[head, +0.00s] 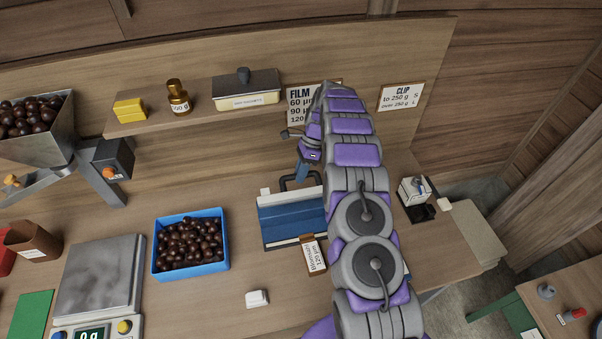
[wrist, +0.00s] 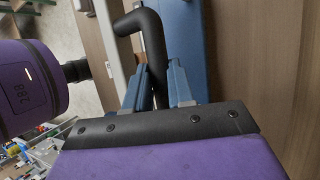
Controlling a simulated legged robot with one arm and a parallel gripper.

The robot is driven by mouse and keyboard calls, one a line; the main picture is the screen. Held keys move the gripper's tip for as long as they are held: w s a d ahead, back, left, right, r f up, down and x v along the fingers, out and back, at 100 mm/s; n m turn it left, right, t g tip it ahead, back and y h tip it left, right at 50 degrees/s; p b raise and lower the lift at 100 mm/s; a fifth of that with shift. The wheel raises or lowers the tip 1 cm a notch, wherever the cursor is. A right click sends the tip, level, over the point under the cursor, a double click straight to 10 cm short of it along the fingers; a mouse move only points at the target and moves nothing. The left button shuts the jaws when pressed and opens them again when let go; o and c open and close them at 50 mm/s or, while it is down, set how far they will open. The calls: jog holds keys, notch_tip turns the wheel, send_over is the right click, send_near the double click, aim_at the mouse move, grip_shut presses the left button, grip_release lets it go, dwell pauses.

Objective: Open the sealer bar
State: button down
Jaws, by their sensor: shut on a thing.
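The blue sealer (head: 277,222) stands on the bench in the middle of the head view. Its black bent handle (head: 284,183) rises at the far side, partly hidden by my gripper. In the wrist view the handle (wrist: 148,30) runs down between my blue fingers, beside the blue sealer body (wrist: 190,35). My gripper (head: 301,174) is shut on the handle; its fingers also show in the wrist view (wrist: 160,78). My arm hides the right end of the sealer, and I cannot tell how far its bar is raised.
A blue tray (head: 158,268) of chestnuts and a scale (head: 98,270) stand left of the sealer. A brown labelled packet (head: 314,256) lies at its front. A shelf (head: 205,119) runs behind.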

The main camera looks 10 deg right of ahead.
jog(key=shift+s+f, duration=0.1)
jog(key=shift+f, duration=0.2)
jog(key=c, duration=1.3)
grip_release()
jog(key=o, duration=0.3)
jog(key=shift+w+f, duration=0.1)
jog(key=shift+w, duration=0.25)
jog(key=shift+s, duration=0.1)
jog(key=shift+r, duration=0.3)
jog(key=p+v, duration=0.6)
jog(key=v, duration=0.5)
jog(key=shift+w+d+r, duration=0.1)
jog(key=shift+w+d, duration=0.1)
jog(key=shift+w, duration=0.05)
